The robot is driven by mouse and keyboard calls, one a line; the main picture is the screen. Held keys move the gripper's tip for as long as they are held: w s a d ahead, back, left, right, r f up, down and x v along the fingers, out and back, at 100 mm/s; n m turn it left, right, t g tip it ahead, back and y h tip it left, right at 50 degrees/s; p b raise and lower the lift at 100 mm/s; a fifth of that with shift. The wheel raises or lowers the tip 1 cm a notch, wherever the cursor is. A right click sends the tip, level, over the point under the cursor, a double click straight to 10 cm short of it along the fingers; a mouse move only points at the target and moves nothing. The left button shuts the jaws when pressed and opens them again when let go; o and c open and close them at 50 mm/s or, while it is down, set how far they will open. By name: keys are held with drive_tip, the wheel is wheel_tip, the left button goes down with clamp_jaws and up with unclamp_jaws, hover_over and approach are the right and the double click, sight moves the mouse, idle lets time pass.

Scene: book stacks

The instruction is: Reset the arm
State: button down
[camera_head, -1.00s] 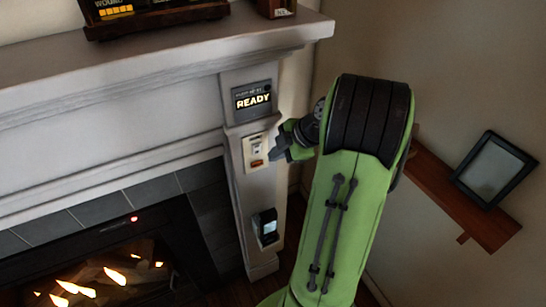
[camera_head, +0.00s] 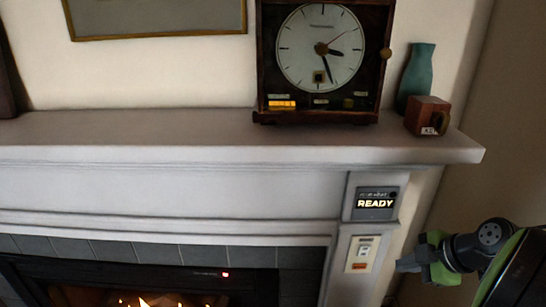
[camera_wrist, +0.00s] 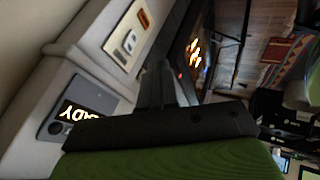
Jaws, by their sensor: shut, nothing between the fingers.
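My gripper (camera_head: 410,262) is at the lower right of the head view, with green and black links behind it. Its fingers point left, just right of a white switch plate (camera_head: 361,254) on the fireplace pillar. In the wrist view my gripper (camera_wrist: 160,80) is shut and empty. The switch plate (camera_wrist: 127,38) lies to its upper left there, apart from the fingers. A grey panel with a lit "READY" sign (camera_head: 376,204) is above the plate. That sign also shows in the wrist view (camera_wrist: 82,112).
A white mantel (camera_head: 180,133) runs above the lit fireplace (camera_head: 140,298). On it stand a large clock (camera_head: 320,60), a teal vase (camera_head: 416,75) and a small wooden box (camera_head: 427,115). Open air lies right of the pillar.

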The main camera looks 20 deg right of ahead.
drive_tip(key=s+a+r+m+g+h, duration=0.15)
drive_tip(key=a+m, duration=0.25)
drive_tip(key=a, duration=0.6)
drive_tip(key=s+a+r+m, duration=0.1)
drive_tip(key=a+r+m, duration=0.2)
drive_tip(key=a, duration=0.8)
drive_tip(key=s+a+m+h, duration=0.1)
drive_tip(key=s+a+m, duration=0.2)
drive_tip(key=s+m, duration=0.3)
drive_tip(key=s, duration=0.3)
drive_tip(key=shift+a+f+m, duration=0.3)
drive_tip(key=shift+a, duration=0.1)
